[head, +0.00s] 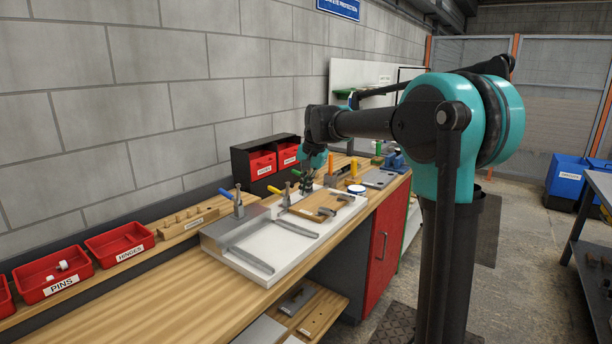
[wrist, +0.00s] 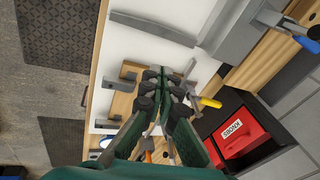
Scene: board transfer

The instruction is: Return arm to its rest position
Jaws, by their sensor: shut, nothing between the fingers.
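My gripper (head: 307,184) is over the workbench, at the far side of the white fixture plate (head: 262,238). In the wrist view its fingers (wrist: 172,86) are drawn together with nothing between them. A brown wooden board (head: 301,207) with dark grey brackets lies on the plate; it also shows in the wrist view (wrist: 121,103) beside my fingers. My arm (head: 375,124) reaches out across the bench from the right. The gripper's exact height above the plate is hard to tell.
Toggle clamps with blue (head: 238,196) and yellow (head: 294,178) handles stand around the plate. Red bins sit in a black rack (head: 243,160) behind, and more red bins (head: 120,242) stand at left. A red cabinet (head: 385,240) is below. Open floor lies at right.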

